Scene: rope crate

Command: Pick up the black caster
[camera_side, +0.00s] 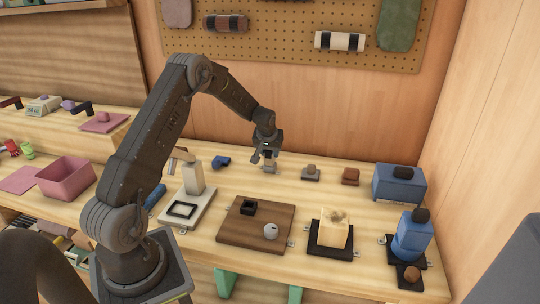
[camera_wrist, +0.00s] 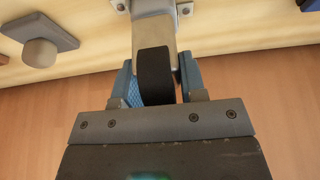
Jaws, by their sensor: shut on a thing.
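The black caster (camera_wrist: 154,75) has a black wheel in a pale grey metal fork and mount. In the wrist view its wheel sits between the two blue-padded fingers of my gripper (camera_wrist: 160,84), which is shut on it. In the side view my gripper (camera_side: 267,151) points down over the back middle of the bench. The caster's grey lower part (camera_side: 269,168) shows just under the fingers, and most of the wheel is hidden there. I cannot tell whether the mount touches the bench.
A grey plate with a knob (camera_side: 311,173), a brown block (camera_side: 350,176) and a blue box (camera_side: 399,183) stand to the right. A blue fitting (camera_side: 221,162) lies to the left. A brown board (camera_side: 255,222) is in front. A pegboard wall (camera_side: 290,40) rises behind.

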